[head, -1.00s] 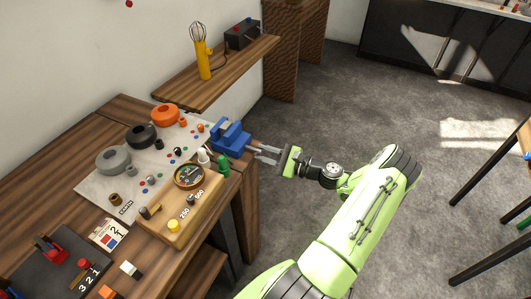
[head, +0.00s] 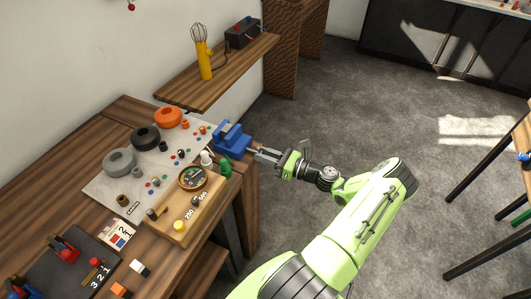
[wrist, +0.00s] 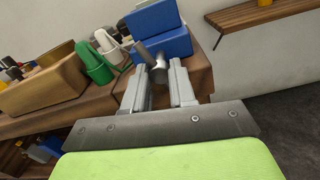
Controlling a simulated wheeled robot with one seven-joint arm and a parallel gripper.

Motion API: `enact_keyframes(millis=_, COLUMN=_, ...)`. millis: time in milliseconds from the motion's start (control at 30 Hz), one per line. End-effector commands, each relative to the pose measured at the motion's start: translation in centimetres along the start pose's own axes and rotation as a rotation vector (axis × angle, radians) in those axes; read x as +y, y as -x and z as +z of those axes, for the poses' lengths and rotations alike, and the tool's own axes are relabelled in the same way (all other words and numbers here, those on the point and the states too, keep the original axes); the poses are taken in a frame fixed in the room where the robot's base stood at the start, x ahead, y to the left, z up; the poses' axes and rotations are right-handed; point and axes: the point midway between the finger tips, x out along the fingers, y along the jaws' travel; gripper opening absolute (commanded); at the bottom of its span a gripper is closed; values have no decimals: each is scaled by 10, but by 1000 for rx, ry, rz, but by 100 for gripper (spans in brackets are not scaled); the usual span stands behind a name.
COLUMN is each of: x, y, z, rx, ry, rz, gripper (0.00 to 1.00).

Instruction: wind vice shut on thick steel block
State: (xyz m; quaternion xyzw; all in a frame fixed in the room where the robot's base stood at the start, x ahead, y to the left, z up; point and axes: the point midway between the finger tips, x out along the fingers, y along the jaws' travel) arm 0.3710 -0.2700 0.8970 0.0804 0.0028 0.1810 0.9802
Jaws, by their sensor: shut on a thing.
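The blue vice (head: 230,139) stands at the right edge of the workbench, and its blue body shows at the top of the wrist view (wrist: 158,28). A grey metal vice handle (wrist: 157,68) sticks out from its near side. My gripper (head: 259,154) is at the vice's right side, beyond the bench edge. In the wrist view its two grey fingers (wrist: 160,82) stand on either side of the handle and are shut on it. I cannot make out the thick steel block; the vice jaws are partly out of the wrist view.
A green bottle-like piece (head: 225,167) and a white one (head: 206,158) stand close beside the vice. A wooden board with a round dial (head: 193,177) lies nearer. A shelf (head: 222,72) hangs behind.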

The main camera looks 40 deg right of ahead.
Motion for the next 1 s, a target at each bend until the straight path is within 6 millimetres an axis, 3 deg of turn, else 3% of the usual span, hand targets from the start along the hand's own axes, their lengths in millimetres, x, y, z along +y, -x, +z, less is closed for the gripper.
enact_keyframes(millis=500, x=0, y=0, z=0, rx=-9, ry=-386, rz=-8, gripper=0)
enact_keyframes(millis=1000, x=0, y=0, z=-1, rx=-11, ry=-488, rz=-11, gripper=0)
